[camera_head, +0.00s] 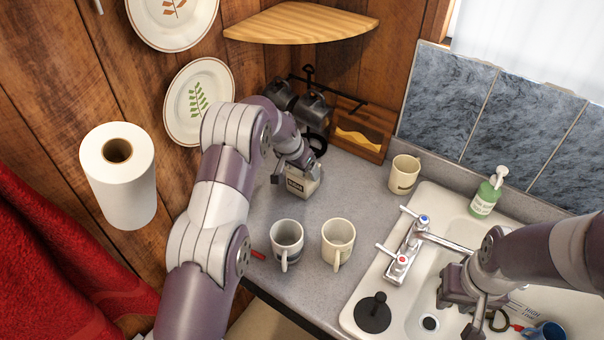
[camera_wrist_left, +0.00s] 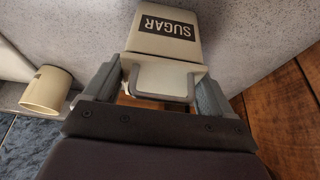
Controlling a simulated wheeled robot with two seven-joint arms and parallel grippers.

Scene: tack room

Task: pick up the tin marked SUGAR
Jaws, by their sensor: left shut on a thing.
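The cream tin marked SUGAR (camera_head: 303,187) is at the back of the grey counter in the head view, partly covered by my left arm. In the left wrist view the tin (camera_wrist_left: 163,38) shows its black SUGAR label upside down and a squarish lid part towards me. My left gripper (camera_head: 293,172) is shut on the tin, its fingers (camera_wrist_left: 157,88) on either side of the lid end. Whether the tin touches the counter is hard to tell. My right gripper (camera_head: 466,312) is over the sink; its finger gap is not clear.
Two mugs (camera_head: 286,240) (camera_head: 338,240) stand on the counter in front of the tin. Another mug (camera_head: 404,174) is by the sink (camera_head: 352,318). A dark mug rack (camera_head: 308,72) and wooden box (camera_head: 372,118) stand behind. A corner shelf (camera_head: 300,22) hangs above.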

